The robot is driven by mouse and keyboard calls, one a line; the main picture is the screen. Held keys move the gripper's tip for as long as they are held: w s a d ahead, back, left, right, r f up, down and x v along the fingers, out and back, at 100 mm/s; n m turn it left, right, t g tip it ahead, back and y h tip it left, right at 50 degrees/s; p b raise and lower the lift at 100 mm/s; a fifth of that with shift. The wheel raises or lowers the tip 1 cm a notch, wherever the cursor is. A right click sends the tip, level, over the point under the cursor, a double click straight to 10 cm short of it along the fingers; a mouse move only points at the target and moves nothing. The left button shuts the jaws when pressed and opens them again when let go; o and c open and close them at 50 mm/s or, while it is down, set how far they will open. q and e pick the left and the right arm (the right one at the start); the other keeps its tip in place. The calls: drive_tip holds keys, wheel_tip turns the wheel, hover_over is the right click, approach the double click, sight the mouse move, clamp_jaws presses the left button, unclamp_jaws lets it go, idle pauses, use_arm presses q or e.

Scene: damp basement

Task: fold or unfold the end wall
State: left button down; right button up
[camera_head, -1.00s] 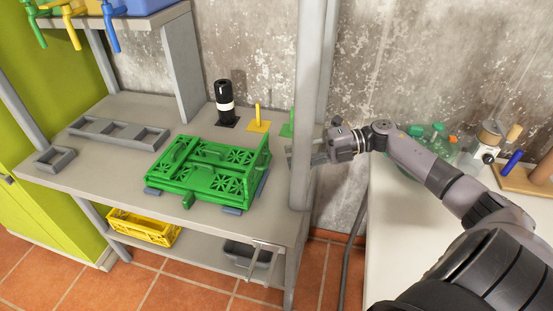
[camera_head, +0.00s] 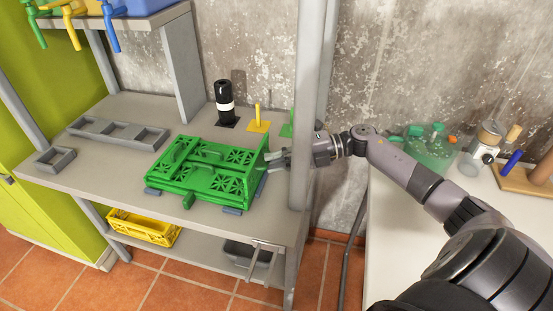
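The green folding crate (camera_head: 205,172) sits on the grey workbench, on small grey blocks. Its lattice panels lie folded low over the base. The end wall at its right side (camera_head: 257,168) stands up, seen nearly edge-on; its exact tilt is hard to tell. My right gripper (camera_head: 272,161) reaches in from the right, behind the grey post. Its fingers are spread and empty, close to the outer side of that end wall. I cannot tell whether they touch it. My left gripper is not in view.
The grey post (camera_head: 306,110) stands in front of my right wrist. A black bottle (camera_head: 224,102), a yellow holder (camera_head: 258,122) and a green holder (camera_head: 287,129) stand behind the crate. Grey trays (camera_head: 118,133) lie left. A yellow crate (camera_head: 143,228) is on the lower shelf.

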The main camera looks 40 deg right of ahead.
clamp_jaws()
idle(0.3)
drive_tip(key=shift+r, duration=0.1)
